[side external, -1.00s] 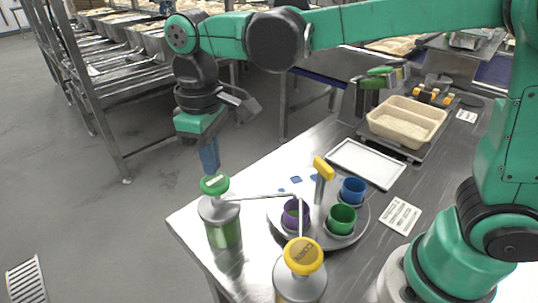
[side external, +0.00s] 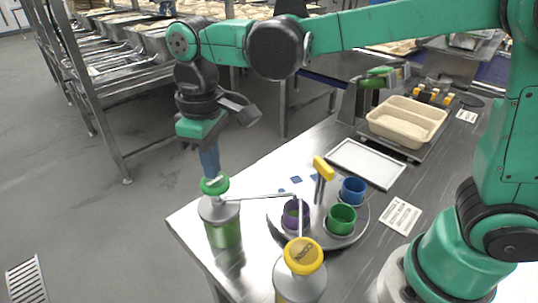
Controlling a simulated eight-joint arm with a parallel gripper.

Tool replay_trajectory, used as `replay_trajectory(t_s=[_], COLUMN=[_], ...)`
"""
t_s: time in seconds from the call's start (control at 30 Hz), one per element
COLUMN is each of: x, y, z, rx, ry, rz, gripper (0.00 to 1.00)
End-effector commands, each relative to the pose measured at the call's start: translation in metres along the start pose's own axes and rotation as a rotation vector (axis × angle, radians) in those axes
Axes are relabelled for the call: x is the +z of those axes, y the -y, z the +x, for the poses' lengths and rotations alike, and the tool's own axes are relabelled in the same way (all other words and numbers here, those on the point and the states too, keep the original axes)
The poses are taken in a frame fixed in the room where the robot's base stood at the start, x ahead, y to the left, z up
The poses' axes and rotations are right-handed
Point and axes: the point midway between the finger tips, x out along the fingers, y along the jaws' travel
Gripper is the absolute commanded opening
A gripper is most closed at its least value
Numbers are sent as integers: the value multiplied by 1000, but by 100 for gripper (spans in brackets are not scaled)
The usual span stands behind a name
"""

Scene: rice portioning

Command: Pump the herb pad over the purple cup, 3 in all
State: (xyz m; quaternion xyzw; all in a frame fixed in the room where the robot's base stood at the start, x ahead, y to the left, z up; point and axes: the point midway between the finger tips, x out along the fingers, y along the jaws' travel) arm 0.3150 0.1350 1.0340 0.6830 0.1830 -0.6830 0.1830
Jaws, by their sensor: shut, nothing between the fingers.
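The herb pump has a green pad (side external: 214,185) on top of a clear jar with green contents (side external: 224,234), at the table's near left corner. Its thin metal spout reaches right to the purple cup (side external: 291,221). The purple cup stands on a round metal turntable (side external: 333,243), partly hidden by the spouts. My gripper (side external: 211,175) is shut, with its blue fingers pointing down onto the green pad. The fingertips look to be touching the pad. What is in the purple cup cannot be seen.
A yellow corn pump (side external: 303,257) stands in front, its spout also over the turntable. A white tray (side external: 366,164) and a beige tub (side external: 406,122) lie behind.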

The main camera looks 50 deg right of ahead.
Motion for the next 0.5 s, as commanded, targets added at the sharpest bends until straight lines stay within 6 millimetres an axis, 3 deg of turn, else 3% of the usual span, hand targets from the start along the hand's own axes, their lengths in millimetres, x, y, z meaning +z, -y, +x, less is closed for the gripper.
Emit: replay_trajectory(t_s=[0.5], x=[0], y=[0], z=[18], rx=[0], ry=[0], rz=[0], gripper=[0])
